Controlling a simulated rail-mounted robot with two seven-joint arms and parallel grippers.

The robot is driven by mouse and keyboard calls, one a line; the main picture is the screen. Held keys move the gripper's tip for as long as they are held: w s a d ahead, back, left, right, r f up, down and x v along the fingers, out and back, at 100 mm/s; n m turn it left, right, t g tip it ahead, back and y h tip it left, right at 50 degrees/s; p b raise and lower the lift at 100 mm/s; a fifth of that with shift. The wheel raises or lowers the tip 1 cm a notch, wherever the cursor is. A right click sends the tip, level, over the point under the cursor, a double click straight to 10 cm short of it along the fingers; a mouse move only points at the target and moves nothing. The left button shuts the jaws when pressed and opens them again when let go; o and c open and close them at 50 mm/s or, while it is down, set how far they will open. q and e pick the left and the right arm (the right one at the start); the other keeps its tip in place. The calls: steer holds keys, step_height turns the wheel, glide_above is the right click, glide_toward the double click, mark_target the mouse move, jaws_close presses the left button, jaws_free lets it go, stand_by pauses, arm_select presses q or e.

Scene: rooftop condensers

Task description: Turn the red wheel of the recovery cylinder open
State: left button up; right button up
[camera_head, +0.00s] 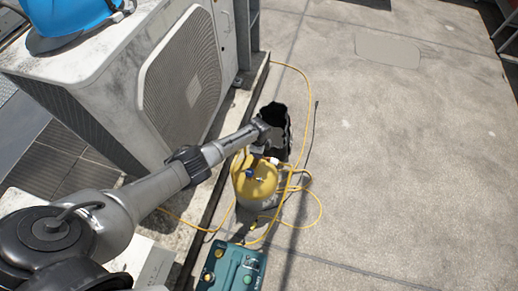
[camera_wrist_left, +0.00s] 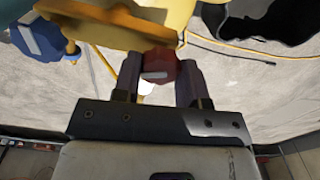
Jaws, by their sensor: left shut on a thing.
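The recovery cylinder (camera_head: 257,181) has a yellow top and a grey lower body and stands upright on the roof floor in the head view. Its yellow top fills the upper edge of the left wrist view (camera_wrist_left: 120,30). The red wheel (camera_wrist_left: 158,68) sits between the two fingers of my left gripper (camera_wrist_left: 158,85), which is shut on it. In the head view the wheel is mostly hidden by my gripper, with a little red beside it. A blue wheel (camera_wrist_left: 38,40) is on the left in the wrist view and on the cylinder top in the head view (camera_head: 249,173). My right gripper is not in view.
A teal machine (camera_head: 232,268) stands in front of the cylinder. Yellow hoses (camera_head: 309,100) loop over the floor around it. A black object (camera_head: 273,125) is just behind the cylinder. A condenser unit (camera_head: 120,90) stands left, with a blue helmet (camera_head: 68,15) on top. The floor right is clear.

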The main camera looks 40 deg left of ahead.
arm_select(q)
steer(key=n+p, duration=0.1)
steer(key=n, duration=0.5)
steer(key=shift+w+r, duration=0.1)
steer(key=n, duration=0.3)
steer(key=shift+n+p, duration=0.3)
steer(key=shift+p, duration=0.1)
steer(key=shift+n, duration=1.3)
steer(key=o, duration=0.9)
steer(key=shift+o, duration=0.2)
